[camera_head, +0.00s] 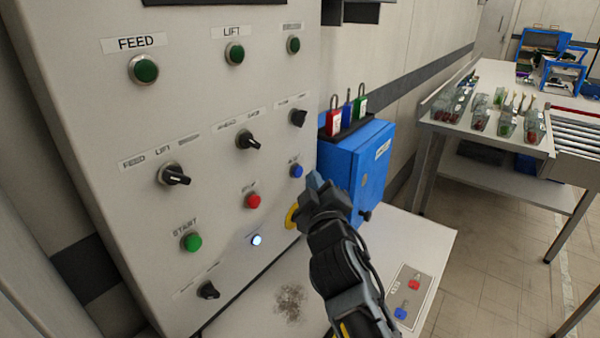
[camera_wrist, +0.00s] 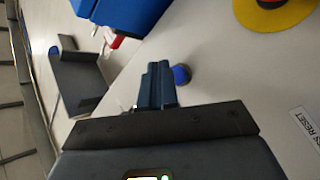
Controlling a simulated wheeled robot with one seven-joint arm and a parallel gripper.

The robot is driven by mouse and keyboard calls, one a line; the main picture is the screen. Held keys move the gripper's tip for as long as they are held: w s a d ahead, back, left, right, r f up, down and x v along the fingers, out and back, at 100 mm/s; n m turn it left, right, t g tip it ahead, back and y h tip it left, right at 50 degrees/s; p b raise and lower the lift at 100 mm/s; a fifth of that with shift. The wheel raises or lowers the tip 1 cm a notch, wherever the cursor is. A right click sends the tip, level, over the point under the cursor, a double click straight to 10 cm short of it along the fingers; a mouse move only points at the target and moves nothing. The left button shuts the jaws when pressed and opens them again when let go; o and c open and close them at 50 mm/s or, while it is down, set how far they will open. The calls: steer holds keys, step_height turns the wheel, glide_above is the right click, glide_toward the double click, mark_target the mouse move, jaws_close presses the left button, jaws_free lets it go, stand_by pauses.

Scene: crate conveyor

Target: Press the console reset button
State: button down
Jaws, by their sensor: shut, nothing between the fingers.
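The console (camera_head: 110,100) is an upright pale panel with buttons and knobs. A dark blue button (camera_head: 296,170) sits on its right side, and my gripper (camera_head: 316,182) is close to the right of it. In the wrist view my shut fingers (camera_wrist: 158,82) hold nothing and point at the panel beside a blue button (camera_wrist: 181,74); whether they touch it I cannot tell. A lit blue-white button (camera_head: 257,240) is lower on the console. A label reading "ES RESET" (camera_wrist: 301,125) shows at the wrist view's right edge; its button is out of that frame.
A yellow-ringed part (camera_head: 291,216) is partly hidden behind my gripper; its ring also shows in the wrist view (camera_wrist: 293,18). Red (camera_head: 253,201) and green (camera_head: 191,242) buttons are nearby. A blue box (camera_head: 357,165) with padlocks stands right of the console. A pale ledge (camera_head: 425,240) lies below.

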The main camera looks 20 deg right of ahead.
steer(key=shift+w, duration=0.1)
stand_by(0.7)
steer(key=shift+w+a+b, duration=0.25)
steer(key=shift+b, duration=0.05)
steer(key=shift+w+a, duration=0.25)
steer(key=shift+w, duration=0.1)
stand_by(0.8)
steer(key=shift+s, duration=0.1)
steer(key=shift+s+d, duration=0.5)
steer(key=shift+s, duration=0.1)
stand_by(0.3)
steer(key=s+d+p, duration=0.1)
steer(key=s, duration=0.1)
steer(key=s+d+p, duration=0.1)
steer(key=s+d, duration=0.1)
stand_by(0.4)
stand_by(0.5)
